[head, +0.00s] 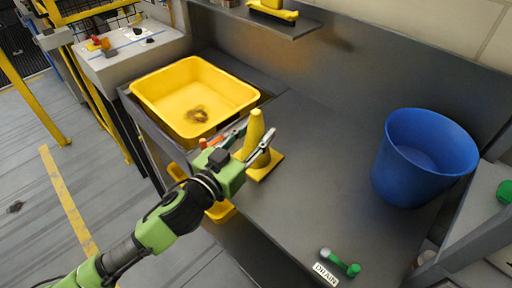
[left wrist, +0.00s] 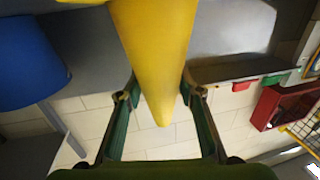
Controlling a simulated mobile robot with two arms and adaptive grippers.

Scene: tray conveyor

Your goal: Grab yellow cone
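The yellow cone (head: 255,128) stands upright on its square base (head: 266,164) on the grey counter, to the right of the yellow basin. My left gripper (head: 259,132) is at the cone's upper part, one finger on each side. In the left wrist view the cone (left wrist: 158,45) lies between the two fingertips (left wrist: 157,92), its tip pointing down the picture. The fingers look open around it, close to its sides; I cannot see firm contact. My right gripper is not in view.
A yellow basin (head: 152,98) sits left of the cone. A blue bucket (head: 400,165) stands at the right of the counter. A green-handled item (head: 350,268) lies by a DRAIN label (head: 325,273) at the front. The counter between cone and bucket is clear.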

